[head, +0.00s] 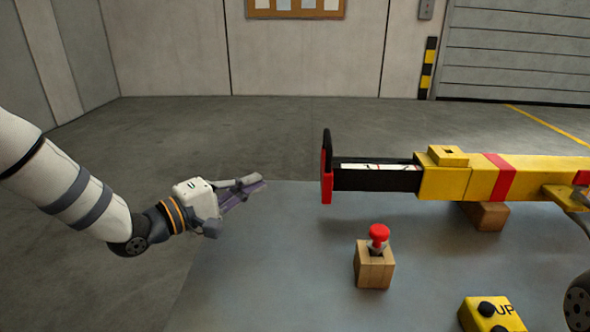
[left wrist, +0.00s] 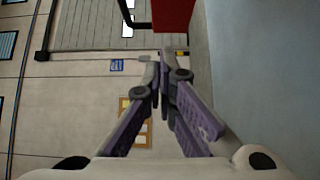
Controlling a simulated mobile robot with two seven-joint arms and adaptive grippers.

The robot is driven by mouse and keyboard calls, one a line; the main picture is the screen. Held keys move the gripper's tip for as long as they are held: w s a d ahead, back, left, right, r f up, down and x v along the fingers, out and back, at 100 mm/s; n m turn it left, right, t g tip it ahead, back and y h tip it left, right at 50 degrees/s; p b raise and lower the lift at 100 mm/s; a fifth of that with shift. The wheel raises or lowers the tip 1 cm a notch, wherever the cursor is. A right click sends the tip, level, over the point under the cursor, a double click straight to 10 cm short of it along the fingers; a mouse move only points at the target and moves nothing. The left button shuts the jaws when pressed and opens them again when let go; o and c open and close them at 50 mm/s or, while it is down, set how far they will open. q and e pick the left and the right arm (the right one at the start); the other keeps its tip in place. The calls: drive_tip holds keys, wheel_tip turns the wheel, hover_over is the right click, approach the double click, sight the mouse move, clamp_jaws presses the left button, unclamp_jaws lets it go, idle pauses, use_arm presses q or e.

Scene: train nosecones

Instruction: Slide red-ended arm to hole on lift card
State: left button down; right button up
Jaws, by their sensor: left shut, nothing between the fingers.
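The red-ended arm (head: 376,178) is a black beam that juts left out of a yellow sleeve (head: 480,180) in the head view. Its left end carries a red plate (head: 326,187) with a black piece above it. A white strip with markings, perhaps the lift card (head: 370,167), lies along the beam's top; no hole can be made out. My left gripper (head: 260,184) is shut and empty, to the left of the red end and apart from it. In the left wrist view the shut fingers (left wrist: 163,75) point toward the red plate (left wrist: 172,14) at the top edge.
A red button (head: 378,235) stands on a wooden block (head: 374,268) below the beam. A wooden block (head: 486,215) sits under the sleeve. The grey table (head: 270,270) is clear at left.

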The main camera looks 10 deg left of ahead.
use_arm(q)
drive_tip(key=w+d, duration=0.8)
drive_tip(key=shift+d+b, duration=0.3)
drive_tip(key=shift+d, duration=0.1)
drive_tip(key=shift+f, duration=0.1)
drive_tip(key=shift+w+d, duration=0.15)
drive_tip(key=shift+d, duration=0.65)
drive_tip(key=v, duration=1.2)
